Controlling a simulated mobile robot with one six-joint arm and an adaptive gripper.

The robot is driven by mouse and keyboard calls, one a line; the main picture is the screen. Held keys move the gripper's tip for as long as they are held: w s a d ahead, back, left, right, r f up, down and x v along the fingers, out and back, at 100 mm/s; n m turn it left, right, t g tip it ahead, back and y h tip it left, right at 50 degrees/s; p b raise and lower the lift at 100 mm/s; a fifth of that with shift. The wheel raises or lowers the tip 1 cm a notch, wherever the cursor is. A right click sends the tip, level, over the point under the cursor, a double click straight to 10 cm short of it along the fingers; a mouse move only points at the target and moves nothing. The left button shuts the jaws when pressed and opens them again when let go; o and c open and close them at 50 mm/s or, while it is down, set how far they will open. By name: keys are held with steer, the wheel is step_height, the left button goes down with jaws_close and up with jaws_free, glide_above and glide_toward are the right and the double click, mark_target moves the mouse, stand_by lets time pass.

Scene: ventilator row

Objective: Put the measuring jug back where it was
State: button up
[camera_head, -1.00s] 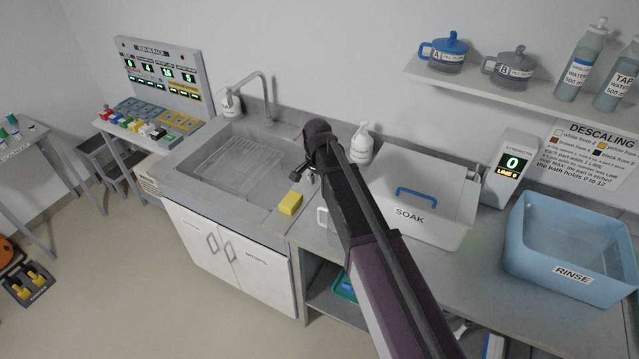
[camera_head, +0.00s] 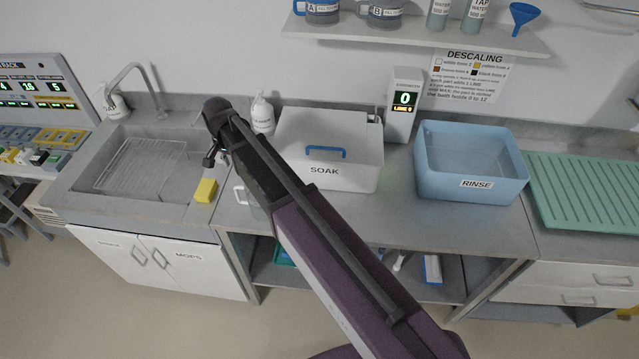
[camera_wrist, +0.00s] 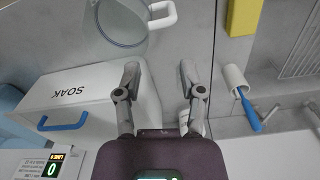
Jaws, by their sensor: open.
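The measuring jug, clear with a pale handle, stands on the steel counter in front of the soak bin. In the head view its handle (camera_head: 240,194) shows beside my arm, which hides most of the body. In the wrist view the jug (camera_wrist: 118,24) is at the top, cut by the edge, its handle pointing right. My gripper (camera_wrist: 159,72) is open and empty, with the jug beyond its fingertips and apart from them. In the head view my gripper (camera_head: 212,160) is near the sink's right edge, partly hidden by my wrist.
The lidded white soak bin (camera_head: 330,178) and the blue rinse tub (camera_head: 470,185) stand on the counter. A yellow sponge (camera_head: 205,190) lies by the sink (camera_head: 140,165). Jugs A (camera_head: 322,12) and B (camera_head: 384,14) are on the wall shelf.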

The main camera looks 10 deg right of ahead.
steer(key=s+d+n, duration=0.3)
steer(key=s+d, duration=0.5)
steer(key=d, duration=0.4)
steer(key=s+d+n, duration=0.2)
steer(key=s+d, duration=0.6)
steer(key=d, duration=0.5)
steer(key=shift+d+n, duration=0.2)
steer(key=shift+n, duration=0.2)
step_height(320, 180, down, 8)
steer(key=b, duration=0.7)
steer(key=shift+r+b, duration=0.15)
steer(key=shift+b, duration=0.25)
